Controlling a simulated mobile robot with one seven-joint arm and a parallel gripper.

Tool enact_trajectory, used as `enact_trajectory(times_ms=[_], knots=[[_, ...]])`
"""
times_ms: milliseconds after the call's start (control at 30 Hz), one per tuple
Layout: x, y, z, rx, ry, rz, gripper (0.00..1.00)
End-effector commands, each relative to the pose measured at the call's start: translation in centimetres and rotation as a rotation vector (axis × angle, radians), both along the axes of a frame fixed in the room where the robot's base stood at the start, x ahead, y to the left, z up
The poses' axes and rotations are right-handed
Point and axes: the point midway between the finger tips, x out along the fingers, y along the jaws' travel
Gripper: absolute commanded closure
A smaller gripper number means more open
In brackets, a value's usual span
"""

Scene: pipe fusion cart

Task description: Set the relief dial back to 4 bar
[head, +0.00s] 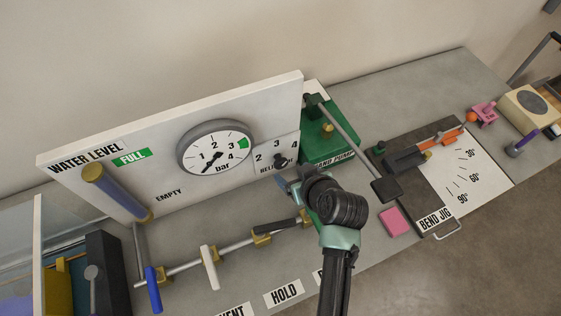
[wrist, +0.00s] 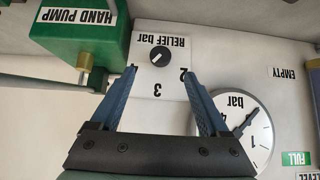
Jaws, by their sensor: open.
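The relief dial is a small black round knob (wrist: 160,56) on a white plate (wrist: 172,42) marked "RELIEF bar". In the wrist view, which shows the plate upside down, 2 and 3 are readable and the 4 is hidden near the left finger. A pale mark on the knob seems to slant to the lower left, but its exact reading is too small to tell. In the head view the knob (head: 282,163) sits below the 2, 3 and 4. My gripper (wrist: 158,71) is open and empty, its fingertips spread either side of the knob's line, apart from it.
A pressure gauge (head: 215,148) is left of the plate, its needle near the low end. The green hand pump (head: 328,140) stands close on the right, with its grey lever (head: 340,128) beside it. A pipe with valve handles (head: 209,267) runs along the bench in front.

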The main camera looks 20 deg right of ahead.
Motion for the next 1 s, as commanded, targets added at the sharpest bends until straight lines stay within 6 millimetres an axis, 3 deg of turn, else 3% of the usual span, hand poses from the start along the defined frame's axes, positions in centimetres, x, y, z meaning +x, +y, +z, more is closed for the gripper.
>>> enact_trajectory(times_ms=[500, 1000], knots=[[5.2, 0.2, -5.1, 0.001, 0.001, 0.002, 0.21], [6.4, 0.3, -6.4, 0.001, 0.000, 0.001, 0.21]])
